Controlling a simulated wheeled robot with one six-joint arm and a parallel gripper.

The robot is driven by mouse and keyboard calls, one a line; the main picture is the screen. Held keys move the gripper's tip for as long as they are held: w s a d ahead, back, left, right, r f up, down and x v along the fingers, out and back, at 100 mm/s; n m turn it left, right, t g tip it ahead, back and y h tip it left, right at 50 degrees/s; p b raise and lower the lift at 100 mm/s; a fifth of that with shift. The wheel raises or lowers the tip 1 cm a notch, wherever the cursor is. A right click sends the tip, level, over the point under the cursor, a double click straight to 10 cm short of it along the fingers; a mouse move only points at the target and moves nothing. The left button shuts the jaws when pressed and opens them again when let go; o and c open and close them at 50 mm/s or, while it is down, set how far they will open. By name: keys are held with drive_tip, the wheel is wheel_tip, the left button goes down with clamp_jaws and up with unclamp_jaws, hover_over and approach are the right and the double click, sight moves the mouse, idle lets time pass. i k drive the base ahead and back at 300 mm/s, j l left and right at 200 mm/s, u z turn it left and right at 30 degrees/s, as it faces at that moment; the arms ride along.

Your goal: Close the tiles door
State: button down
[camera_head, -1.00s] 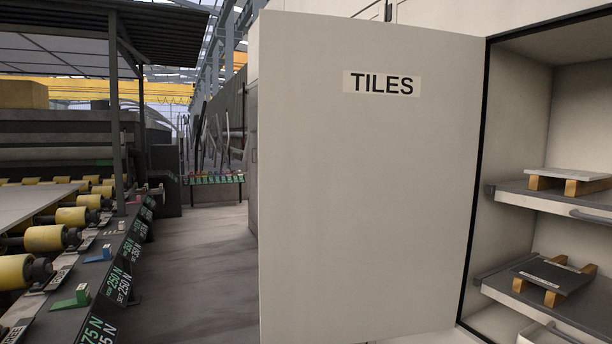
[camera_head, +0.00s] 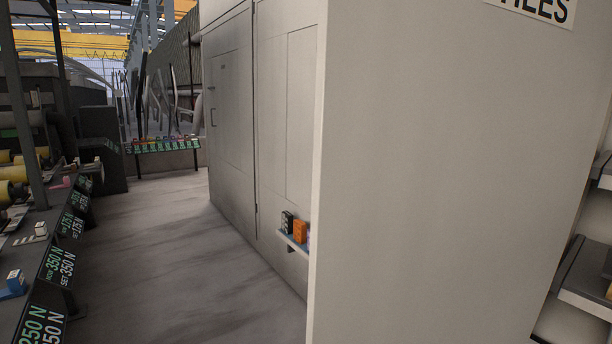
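The tiles door (camera_head: 440,190) is a tall pale grey panel that stands open, swung out from its cabinet. It fills the right half of the view, and its free vertical edge (camera_head: 318,180) faces left. Part of its black-on-white sign (camera_head: 540,8) shows at the top, cut off by the frame. A strip of the open cabinet's inside, with dark shelves (camera_head: 588,272), shows past the door at the far right. My gripper is not in view, and no handle shows on this face of the door.
A grey floor aisle (camera_head: 175,260) is clear left of the door. A roller line with labelled blocks (camera_head: 50,285) borders it at left. Behind the door edge, a small shelf (camera_head: 290,243) with an orange box (camera_head: 299,231) sticks out from a tall grey cabinet (camera_head: 230,120).

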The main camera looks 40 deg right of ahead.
sight(456, 142)
drive_tip(key=i, duration=1.7)
drive_tip(key=i+j+z, duration=0.1)
drive_tip(key=i+z, duration=0.3)
drive_tip(key=i+j+z, duration=0.25)
drive_tip(key=i+z, duration=0.3)
drive_tip(key=z, duration=3.1)
